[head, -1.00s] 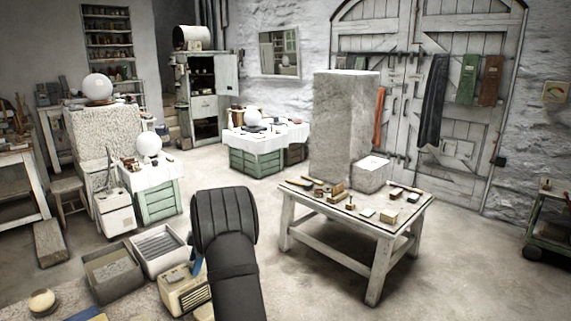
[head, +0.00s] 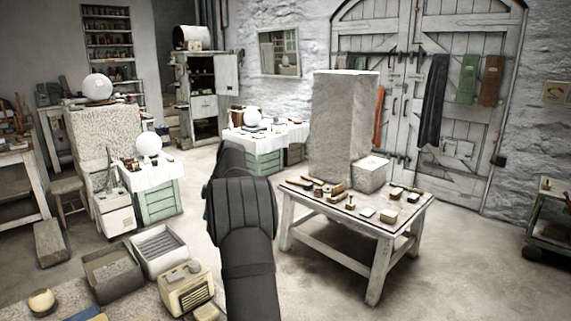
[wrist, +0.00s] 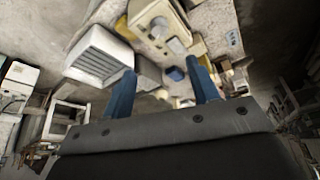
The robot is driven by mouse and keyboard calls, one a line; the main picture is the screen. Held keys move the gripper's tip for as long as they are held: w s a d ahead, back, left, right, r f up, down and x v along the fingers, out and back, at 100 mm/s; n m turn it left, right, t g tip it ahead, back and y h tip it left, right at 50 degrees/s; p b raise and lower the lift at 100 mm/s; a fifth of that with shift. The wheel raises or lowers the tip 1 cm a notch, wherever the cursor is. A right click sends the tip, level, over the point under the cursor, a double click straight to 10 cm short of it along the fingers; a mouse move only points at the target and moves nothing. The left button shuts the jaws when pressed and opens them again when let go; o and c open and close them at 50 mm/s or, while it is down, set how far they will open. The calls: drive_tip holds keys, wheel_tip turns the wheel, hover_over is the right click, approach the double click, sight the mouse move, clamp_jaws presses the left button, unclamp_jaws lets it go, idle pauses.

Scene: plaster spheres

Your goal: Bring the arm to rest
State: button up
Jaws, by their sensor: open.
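My arm rises from the bottom middle of the head view, dark and bent at a ribbed joint. My gripper (wrist: 163,90) shows in the wrist view as two blue fingers standing apart, with nothing between them that I can see held. In the head view the gripper itself is hidden behind the arm. Beyond the fingers, the wrist view shows a ribbed white tray (wrist: 98,55) and the cream radio (wrist: 160,22), both apart from the fingers as far as I can tell.
A wooden table (head: 300,222) with small tools stands right of my arm. White trays (head: 160,252) and the radio (head: 187,292) lie at lower left. Plaster spheres (head: 97,87) (head: 148,144) rest on a block and a covered crate. Open floor (head: 470,270) lies at right.

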sight(194, 264)
drive_tip(key=x, duration=1.5)
drive_tip(key=shift+s+a+f, duration=0.1)
drive_tip(key=shift+s+a, duration=0.05)
drive_tip(key=shift+s, duration=0.05)
drive_tip(key=shift+a+f+m, duration=0.1)
drive_tip(key=shift+f+m, duration=0.1)
drive_tip(key=shift+m, duration=0.1)
drive_tip(key=m+t, duration=0.2)
drive_tip(key=m, duration=0.3)
drive_tip(key=shift+s+r, duration=0.1)
drive_tip(key=shift+s, duration=0.05)
drive_tip(key=m+t, duration=0.2)
drive_tip(key=m, duration=0.4)
drive_tip(key=shift+s, duration=0.15)
drive_tip(key=shift+v, duration=1)
drive_tip(key=shift+o, duration=0.3)
